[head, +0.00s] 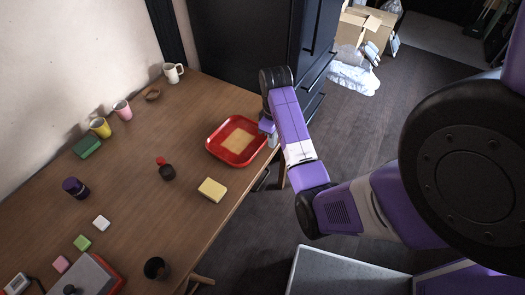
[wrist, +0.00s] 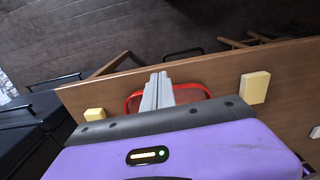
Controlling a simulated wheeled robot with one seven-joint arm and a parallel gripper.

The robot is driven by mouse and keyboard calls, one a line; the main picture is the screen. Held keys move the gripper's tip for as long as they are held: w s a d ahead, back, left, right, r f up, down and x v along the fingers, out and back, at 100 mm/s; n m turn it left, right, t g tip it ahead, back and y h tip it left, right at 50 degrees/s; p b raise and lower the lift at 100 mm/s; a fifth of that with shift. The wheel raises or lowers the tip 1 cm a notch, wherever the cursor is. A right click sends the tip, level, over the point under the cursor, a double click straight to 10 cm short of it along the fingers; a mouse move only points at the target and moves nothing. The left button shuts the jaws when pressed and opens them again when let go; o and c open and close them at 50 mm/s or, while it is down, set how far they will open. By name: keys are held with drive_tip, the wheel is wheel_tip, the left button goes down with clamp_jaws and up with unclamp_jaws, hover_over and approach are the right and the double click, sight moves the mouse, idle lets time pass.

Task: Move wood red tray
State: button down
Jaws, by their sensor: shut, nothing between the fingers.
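The red tray (head: 214,149) lies flat on the wooden table near its right edge in the head view. Its inside has a tan, wood-coloured square (head: 238,141). My gripper (head: 272,141) is at the tray's right rim, with the fingers pointing down. In the wrist view, parts of the red tray's rim (wrist: 194,87) show on both sides of my gripper (wrist: 160,75). The fingers are together with nothing between them and hide the middle of the tray. Whether they touch the rim cannot be told.
On the table (head: 135,205), a yellow sponge (head: 212,190) and a dark cup (head: 167,172) stand near the tray. Cups (head: 122,110), a white mug (head: 173,72) and a brown bowl (head: 152,94) line the wall side. A dark cabinet (head: 240,45) stands behind the table.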

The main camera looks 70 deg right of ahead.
sight(262, 156)
wheel_tip(262, 156, down, 8)
drive_tip(key=shift+r, duration=0.1)
drive_tip(key=w, duration=0.1)
drive_tip(key=w+f, duration=0.1)
drive_tip(key=shift+w+d+p, duration=0.25)
drive_tip(key=shift+w+p, duration=0.1)
drive_tip(key=shift+p, duration=0.05)
drive_tip(key=shift+w+d+f, duration=0.1)
drive_tip(key=shift+w+d, duration=0.05)
drive_tip(key=shift+w, duration=0.45)
drive_tip(key=shift+w, duration=0.1)
